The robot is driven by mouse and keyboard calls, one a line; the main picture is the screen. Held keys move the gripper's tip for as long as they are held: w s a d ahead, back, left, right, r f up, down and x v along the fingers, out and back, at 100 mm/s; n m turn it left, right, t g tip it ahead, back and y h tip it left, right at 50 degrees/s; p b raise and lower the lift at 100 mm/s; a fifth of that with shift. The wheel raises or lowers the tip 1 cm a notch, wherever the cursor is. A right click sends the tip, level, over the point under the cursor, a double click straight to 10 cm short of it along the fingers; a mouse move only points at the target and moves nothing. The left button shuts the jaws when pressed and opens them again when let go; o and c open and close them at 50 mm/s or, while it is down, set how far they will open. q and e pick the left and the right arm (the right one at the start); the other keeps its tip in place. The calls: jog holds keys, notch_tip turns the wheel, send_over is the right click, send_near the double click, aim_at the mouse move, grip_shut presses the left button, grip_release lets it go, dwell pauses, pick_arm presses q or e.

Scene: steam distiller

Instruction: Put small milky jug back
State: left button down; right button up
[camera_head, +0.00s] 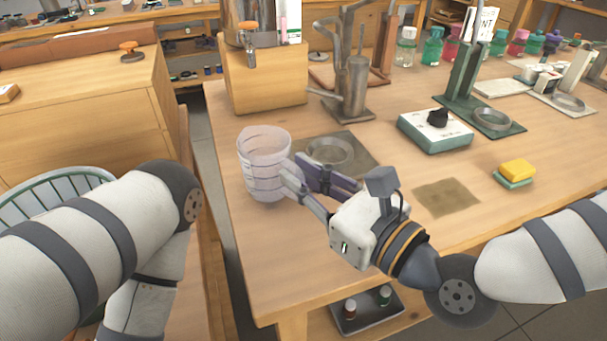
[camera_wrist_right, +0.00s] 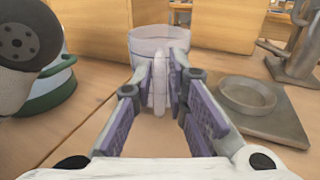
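The small milky jug (camera_head: 263,160) is a translucent whitish beaker with measuring lines. It is upright at the left part of the wooden table, and I cannot tell whether its base touches the top. In the right wrist view the jug (camera_wrist_right: 158,42) is straight ahead, its handle (camera_wrist_right: 160,85) towards me. My right gripper (camera_head: 300,178) reaches it from the right. Its purple-padded fingers (camera_wrist_right: 162,88) close in on both sides of the handle at their tips. My left arm comes in from the left, with its gripper out of view.
A dark square plate with a round dish (camera_head: 330,152) lies right behind the gripper. A wooden block (camera_head: 265,75) and metal apparatus (camera_head: 352,85) stand behind. A white-green box (camera_head: 435,132), a yellow sponge (camera_head: 517,170) and a bare brown mat (camera_head: 446,196) are to the right.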

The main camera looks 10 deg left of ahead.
jog(key=shift+o, duration=0.8)
pick_arm(q)
jog(key=shift+r, duration=0.1)
pick_arm(e)
jog(key=shift+r, duration=0.15)
